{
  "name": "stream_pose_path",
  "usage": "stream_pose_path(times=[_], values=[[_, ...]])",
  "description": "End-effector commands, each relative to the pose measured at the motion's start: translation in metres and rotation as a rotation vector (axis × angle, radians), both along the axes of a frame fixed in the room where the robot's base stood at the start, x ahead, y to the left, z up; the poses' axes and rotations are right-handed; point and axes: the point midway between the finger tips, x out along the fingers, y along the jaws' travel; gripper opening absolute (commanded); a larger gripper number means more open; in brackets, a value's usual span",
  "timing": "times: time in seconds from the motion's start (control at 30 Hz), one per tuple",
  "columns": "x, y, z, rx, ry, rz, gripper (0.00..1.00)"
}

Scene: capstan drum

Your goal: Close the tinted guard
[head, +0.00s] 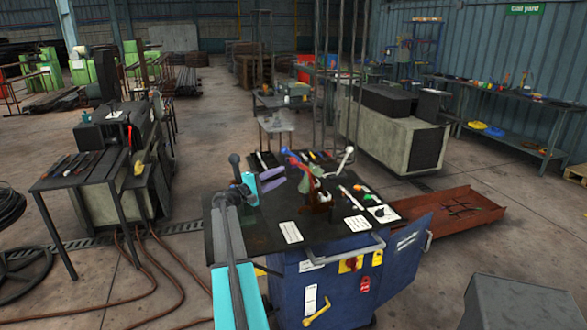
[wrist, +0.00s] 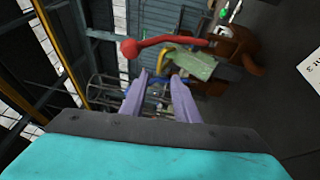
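The tinted guard looks to be the pale green, see-through panel on the capstan machine (head: 318,203); it shows small in the head view (head: 305,181) and more clearly in the wrist view (wrist: 194,66). It stands at a tilt beside a red lever, and its hinge is hard to make out. My gripper (head: 272,181) is at the left of the machine, above the bench top. Its two purple fingers (wrist: 160,85) are apart with nothing between them, and they point towards the guard side without visibly touching it.
The red ball-ended lever (wrist: 160,43) crosses close ahead of my fingertips. A grey-knobbed lever (head: 235,160) stands behind my gripper and a white one (head: 346,158) at the right. Cards and small tools lie on the dark bench top (head: 255,233). Its blue cabinet door (head: 405,256) hangs open.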

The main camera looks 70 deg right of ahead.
Motion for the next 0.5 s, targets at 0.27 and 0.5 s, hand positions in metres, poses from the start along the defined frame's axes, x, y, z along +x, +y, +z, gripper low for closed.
stream_pose_path(times=[0.27, 0.5], values=[[-0.018, -0.037, 0.005, 0.000, 0.000, 0.000, 0.28], [-0.032, -0.063, 0.008, 0.000, 0.000, 0.001, 0.28]])
